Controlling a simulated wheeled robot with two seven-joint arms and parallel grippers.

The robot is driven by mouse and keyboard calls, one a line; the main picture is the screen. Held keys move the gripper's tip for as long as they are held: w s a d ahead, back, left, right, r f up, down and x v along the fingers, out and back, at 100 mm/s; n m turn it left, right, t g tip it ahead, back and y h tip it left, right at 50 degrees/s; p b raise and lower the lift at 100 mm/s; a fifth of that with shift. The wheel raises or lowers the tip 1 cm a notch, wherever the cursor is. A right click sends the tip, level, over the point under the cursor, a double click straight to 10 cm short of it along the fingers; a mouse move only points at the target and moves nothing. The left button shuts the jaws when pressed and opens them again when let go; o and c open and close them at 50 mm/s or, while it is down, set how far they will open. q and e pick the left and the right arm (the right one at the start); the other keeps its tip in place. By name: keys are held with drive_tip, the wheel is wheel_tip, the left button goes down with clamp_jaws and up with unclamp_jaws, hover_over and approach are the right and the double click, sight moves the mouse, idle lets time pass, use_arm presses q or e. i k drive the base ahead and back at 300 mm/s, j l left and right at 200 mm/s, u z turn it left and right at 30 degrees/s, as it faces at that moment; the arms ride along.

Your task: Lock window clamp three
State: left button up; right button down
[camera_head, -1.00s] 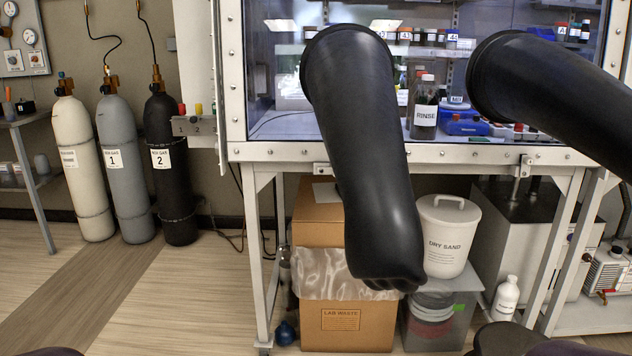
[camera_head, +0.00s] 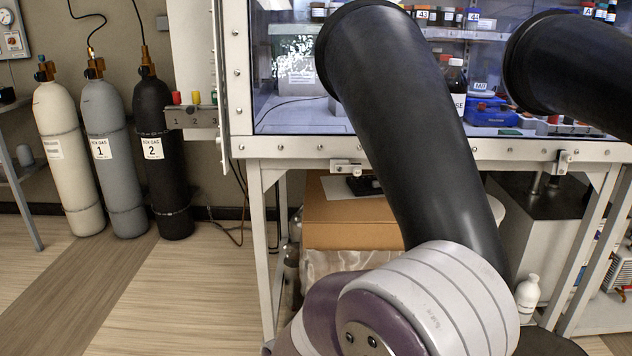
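A glovebox window (camera_head: 290,95) stands ahead in a pale bolted frame. On its lower rail I see one metal clamp (camera_head: 347,167) left of centre and another (camera_head: 563,161) at the right. I cannot read a number on either, or tell whether they are locked. A black glove sleeve (camera_head: 405,120) hangs from the window; its lower end is hidden behind my grey and purple arm link (camera_head: 430,300). A second black sleeve (camera_head: 570,65) runs off the right edge. Neither of my grippers shows.
Three gas cylinders, white (camera_head: 68,160), grey (camera_head: 115,160) and black (camera_head: 162,160), stand at the left. A small panel (camera_head: 192,117) with coloured knobs is on the frame's left side. A cardboard box (camera_head: 350,222) and a white bottle (camera_head: 527,295) are under the bench. Floor is clear at lower left.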

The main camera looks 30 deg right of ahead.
sight(356, 169)
drive_tip(key=i+j+z, duration=0.1)
drive_tip(key=i+z, duration=0.25)
drive_tip(key=i+j+z, duration=0.15)
drive_tip(key=z, duration=0.2)
drive_tip(key=i+l, duration=0.4)
drive_tip(key=i, duration=0.1)
